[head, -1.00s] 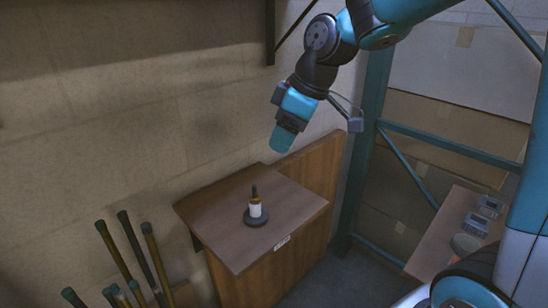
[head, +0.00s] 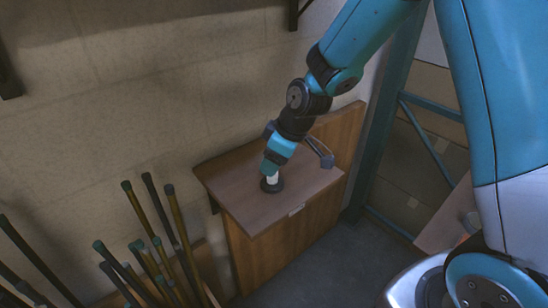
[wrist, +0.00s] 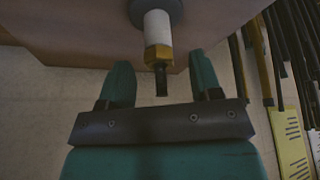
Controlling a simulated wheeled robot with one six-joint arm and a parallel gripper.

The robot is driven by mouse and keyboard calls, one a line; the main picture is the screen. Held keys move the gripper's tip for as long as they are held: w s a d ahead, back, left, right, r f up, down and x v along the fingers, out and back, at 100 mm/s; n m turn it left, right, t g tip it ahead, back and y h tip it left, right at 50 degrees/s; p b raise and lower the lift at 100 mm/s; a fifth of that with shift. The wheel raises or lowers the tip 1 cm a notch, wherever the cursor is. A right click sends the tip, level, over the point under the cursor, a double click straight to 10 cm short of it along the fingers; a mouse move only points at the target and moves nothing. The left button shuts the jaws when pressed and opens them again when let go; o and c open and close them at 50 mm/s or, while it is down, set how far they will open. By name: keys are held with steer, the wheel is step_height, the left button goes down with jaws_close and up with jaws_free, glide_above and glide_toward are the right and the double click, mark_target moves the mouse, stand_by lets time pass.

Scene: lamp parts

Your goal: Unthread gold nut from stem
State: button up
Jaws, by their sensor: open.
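The stem (head: 272,179) stands upright on a round dark base (head: 271,186) on the wooden cabinet top. In the wrist view its white shaft (wrist: 157,28) carries the gold nut (wrist: 158,54), with a dark threaded tip (wrist: 161,80) beyond the nut. My gripper (wrist: 160,80) is open, with one teal finger on each side of the stem's tip and gaps on both sides. The nut sits slightly beyond the fingertips. In the head view my gripper (head: 271,166) is right above the stem and hides the nut.
The wooden cabinet (head: 235,200) has a raised back panel (head: 340,128) at its right. Several upright poles (head: 165,240) stand left of it. A teal metal frame (head: 385,120) rises at the right.

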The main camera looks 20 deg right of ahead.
steer(key=shift+a+f, duration=0.1)
steer(key=shift+f, duration=0.1)
jaws_close()
steer(key=n+g+y, duration=0.1)
steer(key=n, duration=0.3)
steer(key=shift+w, duration=0.15)
steer(key=n+g, duration=0.1)
steer(key=n, duration=0.2)
steer(key=n+g, duration=0.1)
steer(key=n, duration=0.1)
steer(key=shift+n, duration=0.3)
steer(key=n+g, duration=0.2)
steer(key=n, duration=0.2)
steer(key=shift+r+b, duration=0.1)
steer(key=shift+b, duration=0.25)
